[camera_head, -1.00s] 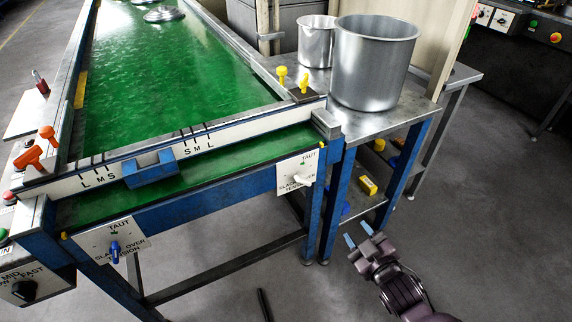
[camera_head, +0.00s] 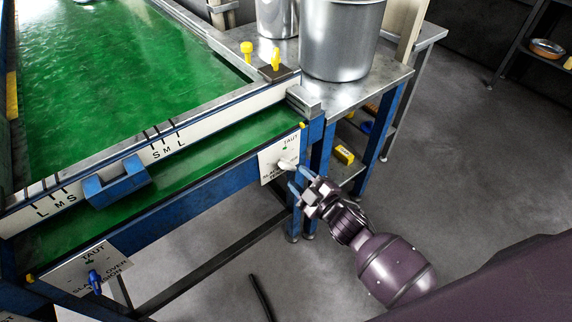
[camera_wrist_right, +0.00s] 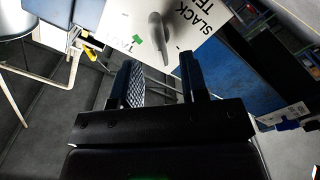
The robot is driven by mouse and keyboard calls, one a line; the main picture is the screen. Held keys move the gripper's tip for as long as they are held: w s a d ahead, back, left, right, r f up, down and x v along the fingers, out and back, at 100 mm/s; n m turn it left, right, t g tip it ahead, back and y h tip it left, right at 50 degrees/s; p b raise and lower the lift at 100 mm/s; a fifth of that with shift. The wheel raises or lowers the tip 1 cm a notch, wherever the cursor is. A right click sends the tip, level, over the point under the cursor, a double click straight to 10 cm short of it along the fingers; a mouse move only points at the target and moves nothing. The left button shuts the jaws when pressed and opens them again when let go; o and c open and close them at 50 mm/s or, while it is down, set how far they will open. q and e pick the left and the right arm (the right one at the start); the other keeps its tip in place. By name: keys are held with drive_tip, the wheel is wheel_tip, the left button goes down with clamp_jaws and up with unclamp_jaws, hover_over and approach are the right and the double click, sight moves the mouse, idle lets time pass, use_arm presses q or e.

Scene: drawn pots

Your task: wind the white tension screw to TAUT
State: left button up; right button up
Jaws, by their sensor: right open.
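The white tension screw (camera_head: 287,165) sticks out of a white plate (camera_head: 270,172) at the right end of the table's front. The plate reads TAUT at the top, with a small green mark, and SLACK lower down. The screw's handle lies between these labels, off the green mark, in the right wrist view (camera_wrist_right: 158,35). My right gripper (camera_head: 299,179) is just below and right of the screw. Its open fingers (camera_wrist_right: 159,68) point at the plate, with the screw just beyond the gap and nothing held. My left gripper is out of view.
A blue tension screw (camera_head: 95,282) sits on a similar plate at the lower left. Blue table legs stand close to my right gripper. A metal pot (camera_head: 340,40) stands on the side table behind. The floor to the right is clear.

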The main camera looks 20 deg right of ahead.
sight(290, 169)
drive_tip(key=shift+x, duration=2.95)
drive_tip(key=shift+c, duration=0.4)
clamp_jaws()
